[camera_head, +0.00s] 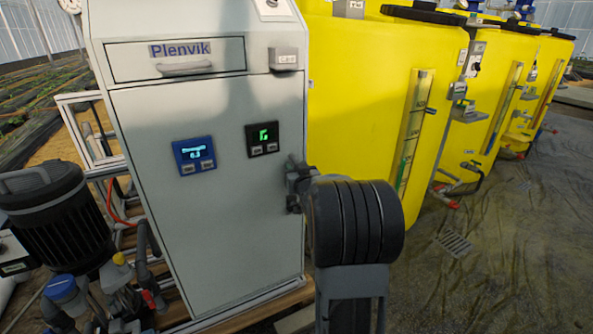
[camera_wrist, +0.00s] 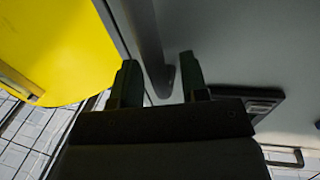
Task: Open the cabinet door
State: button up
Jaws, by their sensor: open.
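The grey cabinet (camera_head: 230,250) stands upright in the head view, and its large front door (camera_head: 200,225) looks shut. My gripper (camera_head: 292,180) is at the door's right edge, partly hidden by my own arm. In the wrist view my gripper (camera_wrist: 158,82) is open, with one dark finger on each side of a grey bar handle (camera_wrist: 147,40). The end of the bar shows between the fingertips. I cannot tell whether either finger touches it. In the head view the handle is mostly hidden by my gripper and arm.
A drawer front (camera_head: 175,60) labelled Plenvik is above the door. A blue display (camera_head: 195,155) and a black display (camera_head: 263,139) are on the door. Yellow tanks (camera_head: 362,95) stand close on the right. A black pump motor (camera_head: 58,220) and pipes are at the left.

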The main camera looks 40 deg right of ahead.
jog(key=shift+c, duration=0.5)
grip_shut()
jog(key=shift+s, duration=0.1)
